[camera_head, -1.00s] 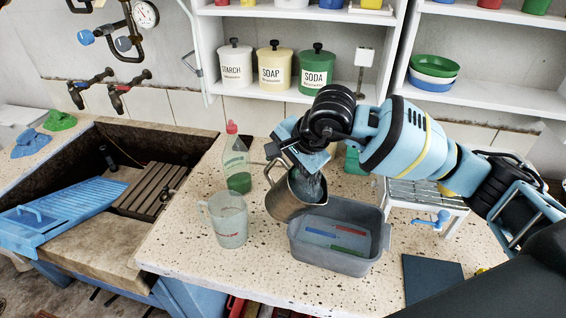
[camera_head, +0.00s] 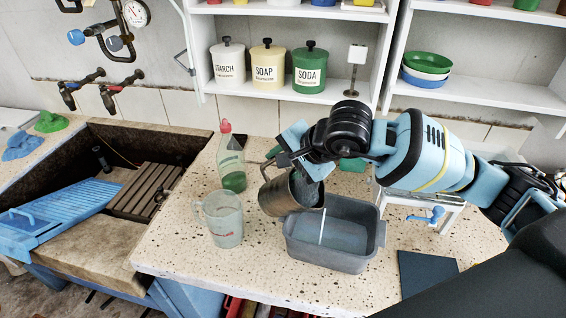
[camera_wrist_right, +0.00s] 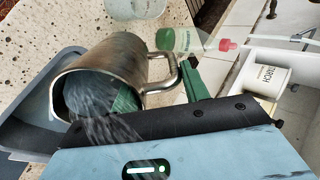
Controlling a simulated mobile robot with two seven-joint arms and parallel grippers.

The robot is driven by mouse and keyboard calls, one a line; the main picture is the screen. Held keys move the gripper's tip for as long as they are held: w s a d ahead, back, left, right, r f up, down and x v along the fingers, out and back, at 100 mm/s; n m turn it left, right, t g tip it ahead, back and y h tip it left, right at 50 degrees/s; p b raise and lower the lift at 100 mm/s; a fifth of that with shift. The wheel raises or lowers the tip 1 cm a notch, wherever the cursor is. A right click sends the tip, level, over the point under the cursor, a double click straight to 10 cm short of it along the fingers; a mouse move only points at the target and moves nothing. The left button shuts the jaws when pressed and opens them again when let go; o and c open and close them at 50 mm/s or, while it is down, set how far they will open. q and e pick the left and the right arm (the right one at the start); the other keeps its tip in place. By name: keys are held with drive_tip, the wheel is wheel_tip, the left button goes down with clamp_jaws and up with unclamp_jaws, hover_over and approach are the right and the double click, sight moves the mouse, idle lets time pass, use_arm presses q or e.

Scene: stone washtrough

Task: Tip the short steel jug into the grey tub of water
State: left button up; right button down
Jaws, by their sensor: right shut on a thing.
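The short steel jug (camera_head: 275,196) is tilted over the left part of the grey tub (camera_head: 350,262), its mouth facing right toward the tub. In the right wrist view the jug (camera_wrist_right: 122,55) shows liquid inside, and the tub (camera_wrist_right: 22,110) lies beyond its mouth. My right gripper (camera_head: 272,164) is shut on the jug at its handle side; the exact finger contact is partly hidden. A thin pale vertical streak shows in the tub below the jug's lip; I cannot tell whether it is falling water or a reflection. My left gripper is not in view.
A clear measuring jug (camera_head: 222,220) stands left of the steel jug, with a green-liquid bottle (camera_head: 231,165) behind it. A dark flat slab (camera_head: 428,276) and a white rack (camera_head: 405,202) are right of the tub. The stone trough (camera_head: 85,240) is far left.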

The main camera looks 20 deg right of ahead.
drive_tip(key=shift+r, duration=0.1)
idle(0.5)
drive_tip(key=shift+s+d, duration=0.1)
drive_tip(key=shift+s, duration=0.05)
drive_tip(key=shift+s+d+f+t+y+b, duration=0.3)
drive_tip(key=shift+s+t+y+b, duration=0.15)
drive_tip(key=shift+t, duration=0.25)
drive_tip(key=shift+s+r, duration=0.15)
drive_tip(key=shift+s, duration=0.05)
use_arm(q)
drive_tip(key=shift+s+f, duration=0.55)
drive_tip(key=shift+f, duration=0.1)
use_arm(e)
drive_tip(key=shift+r, duration=0.1)
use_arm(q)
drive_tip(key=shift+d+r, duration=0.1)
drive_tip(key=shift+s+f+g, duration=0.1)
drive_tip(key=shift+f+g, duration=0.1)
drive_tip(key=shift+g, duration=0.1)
use_arm(e)
drive_tip(key=shift+d, duration=0.1)
